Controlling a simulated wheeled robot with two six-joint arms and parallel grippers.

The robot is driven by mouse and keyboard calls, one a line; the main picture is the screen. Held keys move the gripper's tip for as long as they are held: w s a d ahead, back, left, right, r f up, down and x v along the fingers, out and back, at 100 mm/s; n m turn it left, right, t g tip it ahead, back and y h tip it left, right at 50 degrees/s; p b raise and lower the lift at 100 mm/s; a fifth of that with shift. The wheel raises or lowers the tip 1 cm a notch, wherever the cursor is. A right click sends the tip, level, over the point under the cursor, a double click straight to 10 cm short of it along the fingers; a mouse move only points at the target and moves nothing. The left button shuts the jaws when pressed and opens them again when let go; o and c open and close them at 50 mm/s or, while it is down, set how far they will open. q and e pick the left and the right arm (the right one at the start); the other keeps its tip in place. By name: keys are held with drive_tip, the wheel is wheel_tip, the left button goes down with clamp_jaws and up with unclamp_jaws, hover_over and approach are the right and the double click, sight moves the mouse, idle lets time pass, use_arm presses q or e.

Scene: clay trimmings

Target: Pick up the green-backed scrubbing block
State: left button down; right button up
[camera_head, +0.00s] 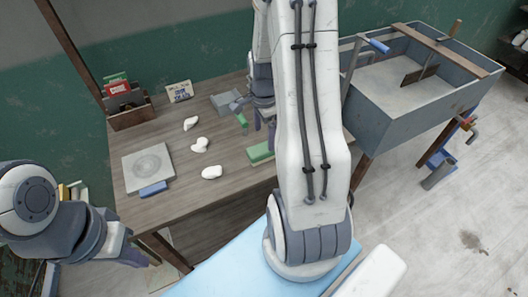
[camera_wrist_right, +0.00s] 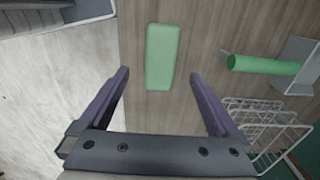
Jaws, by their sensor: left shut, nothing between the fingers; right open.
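The green-backed scrubbing block (camera_head: 260,152) lies flat on the wooden table, its right end partly hidden behind my right arm in the head view. In the right wrist view the block (camera_wrist_right: 162,55) shows a plain green top, ahead of and between the fingertips. My right gripper (camera_wrist_right: 160,76) is open and empty, pointing down over the table. In the head view it (camera_head: 265,128) is partly hidden by my arm, just behind the block. My left gripper (camera_head: 132,258) is shut and empty, low at the left, off the table's front edge.
A green cylinder (camera_wrist_right: 262,64) lies by a grey holder (camera_wrist_right: 297,66) and a white wire rack (camera_wrist_right: 262,125). White lumps (camera_head: 200,145), a grey slab (camera_head: 135,165) and a blue block (camera_head: 153,188) occupy the table's left. A grey sink (camera_head: 410,120) stands right.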

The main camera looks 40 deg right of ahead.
sight(264, 147)
drive_tip(key=shift+f+p, duration=0.3)
drive_tip(key=shift+f, duration=3.3)
clamp_jaws()
drive_tip(key=shift+r, duration=0.15)
drive_tip(key=shift+r, duration=0.6)
wheel_tip(264, 147, up, 3)
drive_tip(key=shift+w, duration=0.1)
drive_tip(key=s+d+r+b, duration=0.1)
drive_tip(key=s+d+r, duration=0.4)
drive_tip(key=s, duration=0.5)
drive_tip(key=shift+s+d+r, duration=0.2)
drive_tip(key=shift+s+r, duration=0.05)
drive_tip(key=shift+r, duration=0.55)
